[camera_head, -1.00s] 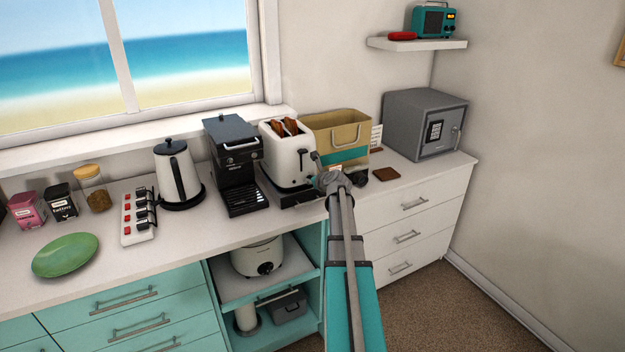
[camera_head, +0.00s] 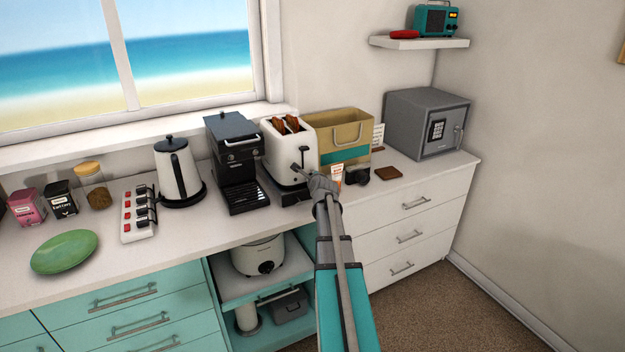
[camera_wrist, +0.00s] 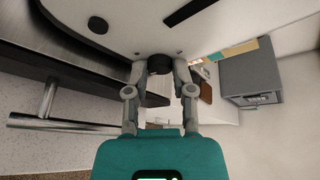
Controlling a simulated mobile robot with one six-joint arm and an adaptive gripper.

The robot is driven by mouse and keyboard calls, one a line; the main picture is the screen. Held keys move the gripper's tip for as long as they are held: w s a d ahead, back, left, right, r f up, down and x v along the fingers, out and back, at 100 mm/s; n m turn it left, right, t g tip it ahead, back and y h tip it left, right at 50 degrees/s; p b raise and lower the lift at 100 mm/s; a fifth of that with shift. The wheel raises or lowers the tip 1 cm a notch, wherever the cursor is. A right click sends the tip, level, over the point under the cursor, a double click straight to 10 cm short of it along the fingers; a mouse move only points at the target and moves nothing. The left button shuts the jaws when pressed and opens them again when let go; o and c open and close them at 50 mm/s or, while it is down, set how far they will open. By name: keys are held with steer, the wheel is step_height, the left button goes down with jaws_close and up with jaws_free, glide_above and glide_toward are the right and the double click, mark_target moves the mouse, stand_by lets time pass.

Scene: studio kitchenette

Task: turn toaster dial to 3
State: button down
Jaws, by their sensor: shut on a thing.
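The white toaster (camera_head: 283,155) stands on the counter with slices of toast in its top slots. In the wrist view its white body (camera_wrist: 180,25) fills the top of the picture. The dark round dial (camera_wrist: 160,64) on its lower front sits between my fingertips. My gripper (camera_wrist: 160,70) is shut on the dial. In the head view my gripper (camera_head: 305,175) is at the toaster's lower front, and the arm hides the dial there. The number the dial points at cannot be read.
A black coffee machine (camera_head: 234,160) stands close to the toaster's left. A tan and teal bin (camera_head: 338,135) stands to its right, with a small card (camera_head: 337,174) and a black object (camera_head: 357,175) in front. A grey safe (camera_head: 425,122) is further right.

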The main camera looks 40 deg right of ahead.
stand_by(0.3)
steer(key=shift+c, duration=2.3)
jaws_free()
